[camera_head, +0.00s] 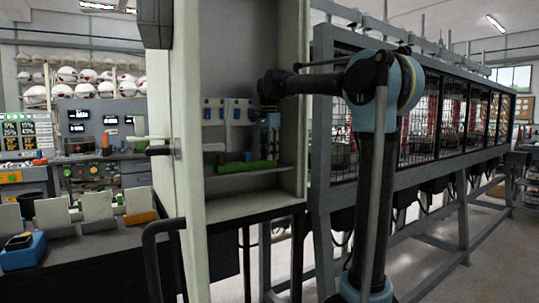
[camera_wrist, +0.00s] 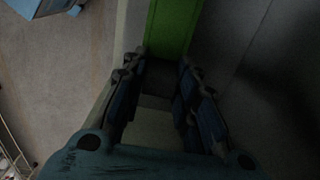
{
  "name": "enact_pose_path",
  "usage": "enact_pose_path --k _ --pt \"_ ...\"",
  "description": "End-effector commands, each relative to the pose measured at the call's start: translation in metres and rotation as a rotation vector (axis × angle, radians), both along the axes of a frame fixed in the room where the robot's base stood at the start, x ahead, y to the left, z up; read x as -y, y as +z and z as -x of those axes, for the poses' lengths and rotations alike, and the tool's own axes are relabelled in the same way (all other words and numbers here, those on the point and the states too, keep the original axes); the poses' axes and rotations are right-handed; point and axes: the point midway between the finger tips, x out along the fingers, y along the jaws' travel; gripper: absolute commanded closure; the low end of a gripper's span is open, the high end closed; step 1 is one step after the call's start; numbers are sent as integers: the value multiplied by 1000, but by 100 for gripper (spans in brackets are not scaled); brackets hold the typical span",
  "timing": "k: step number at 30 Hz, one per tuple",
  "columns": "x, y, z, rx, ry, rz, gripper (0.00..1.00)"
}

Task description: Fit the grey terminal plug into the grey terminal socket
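My gripper (camera_head: 268,130) points down inside the open cabinet, above its shelf, in the head view. In the wrist view my gripper (camera_wrist: 158,72) has its two dark blue fingers apart. A dark grey block (camera_wrist: 160,78) shows between the fingertips, next to the end of a green piece (camera_wrist: 172,25). I cannot tell whether this block is the grey plug or touches the fingers. White panels with blue fittings (camera_head: 213,112) are on the cabinet's back wall. My gripper hides part of the right side there. I cannot make out the grey socket.
The green piece (camera_head: 246,165) lies along the cabinet shelf (camera_head: 225,183). The cabinet's pale side wall (camera_head: 298,100) stands close to the right of my gripper. The open door edge (camera_head: 178,100) is at the left. A caged frame (camera_head: 440,160) runs off to the right.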

Motion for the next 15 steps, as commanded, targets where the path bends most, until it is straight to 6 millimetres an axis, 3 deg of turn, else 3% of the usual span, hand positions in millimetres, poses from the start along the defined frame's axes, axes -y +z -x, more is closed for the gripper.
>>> enact_pose_path --k 15 --pt "0 7 0 0 0 0 54"
